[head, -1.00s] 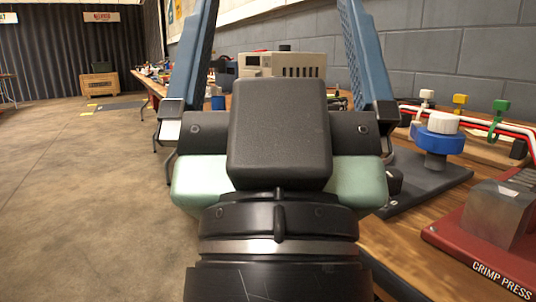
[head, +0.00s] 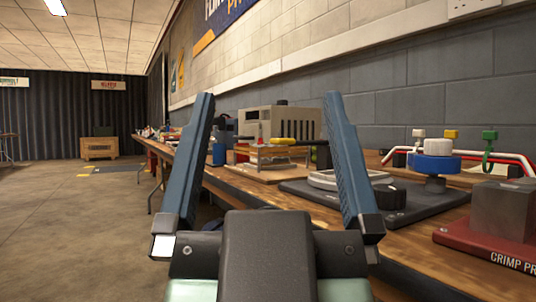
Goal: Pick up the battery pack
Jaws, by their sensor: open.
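My gripper (head: 270,100) is in the lower middle of the head view. Its two long blue fingers point up and away, wide apart, with nothing between them that they touch. It appears in front of the workbench (head: 250,192), and its body hides part of the bench's near edge and the floor. I cannot pick out a battery pack for certain among the things on the bench; it may be hidden or too small to tell.
The bench along the wall holds a beige box unit (head: 283,119), a yellow-and-black-handled tool (head: 290,141), a black plate (head: 310,190) with a pale ring, a blue-and-white knob (head: 435,160) and a red crimp press (head: 490,248). Open floor (head: 70,220) lies left.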

